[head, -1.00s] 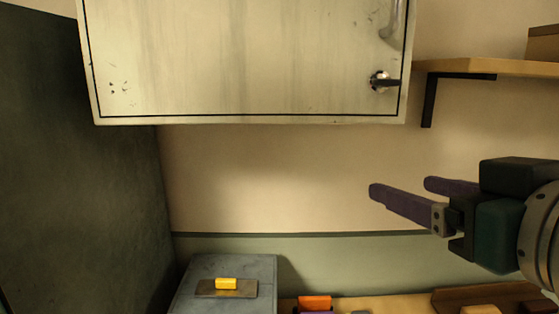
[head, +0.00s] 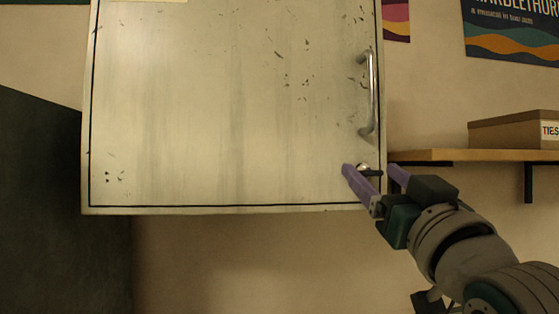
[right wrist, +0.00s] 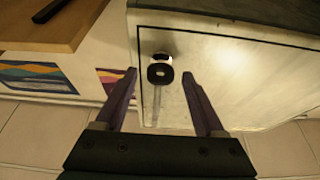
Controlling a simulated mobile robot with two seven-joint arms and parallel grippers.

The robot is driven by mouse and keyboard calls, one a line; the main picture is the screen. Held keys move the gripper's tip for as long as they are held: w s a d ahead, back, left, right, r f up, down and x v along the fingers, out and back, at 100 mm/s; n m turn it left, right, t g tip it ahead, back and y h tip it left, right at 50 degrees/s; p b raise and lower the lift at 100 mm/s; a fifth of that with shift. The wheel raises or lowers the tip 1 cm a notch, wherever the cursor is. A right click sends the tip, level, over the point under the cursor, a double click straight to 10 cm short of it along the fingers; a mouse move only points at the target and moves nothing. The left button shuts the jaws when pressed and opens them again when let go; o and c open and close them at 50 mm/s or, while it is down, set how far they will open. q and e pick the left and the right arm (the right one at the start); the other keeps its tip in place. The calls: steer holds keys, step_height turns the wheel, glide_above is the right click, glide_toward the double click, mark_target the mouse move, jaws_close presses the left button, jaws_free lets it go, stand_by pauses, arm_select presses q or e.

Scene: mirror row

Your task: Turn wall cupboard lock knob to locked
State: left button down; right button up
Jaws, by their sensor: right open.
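The pale wall cupboard (head: 230,110) fills the upper left of the head view, its door shut. Its lock knob (head: 367,170), a dark lever on a shiny round base, sits near the door's lower right corner, partly hidden by my gripper. In the right wrist view the knob (right wrist: 160,74) stands between the open fingers, with a gap on each side. My right gripper (head: 372,172) is open at the knob, its purple fingers pointing at the door; it also shows in the right wrist view (right wrist: 160,85). Whether the fingers touch the knob cannot be told. My left gripper is not in view.
A vertical metal door handle (head: 370,95) is just above the knob. A wooden shelf (head: 450,155) with a cardboard box (head: 500,130) is to the right. A dark tall panel (head: 60,200) stands at the left. The wall below the cupboard is clear.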

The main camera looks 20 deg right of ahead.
steer(key=shift+w+r, duration=0.1)
steer(key=shift+w, duration=0.15)
jaws_close()
stand_by(0.5)
